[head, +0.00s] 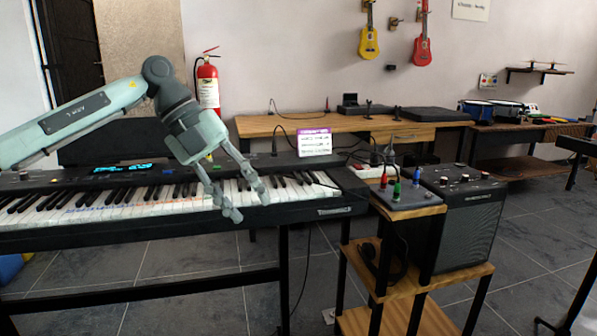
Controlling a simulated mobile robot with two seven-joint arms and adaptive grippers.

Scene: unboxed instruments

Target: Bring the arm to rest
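My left arm (75,122) comes in from the left and reaches over the keyboard. My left gripper (250,204) hangs above the right part of the white keys, pointing down and to the right. Its two fingers are spread apart with nothing between them. I cannot tell whether a fingertip touches the keyboard's front edge. My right gripper is not in view.
The electric keyboard (330,198) stands on a black stand. To its right, a wooden shelf (462,276) bears a black amplifier (468,228) and a panel (412,204) with coloured knobs. A wooden bench (255,126) runs along the wall, near a fire extinguisher (208,87).

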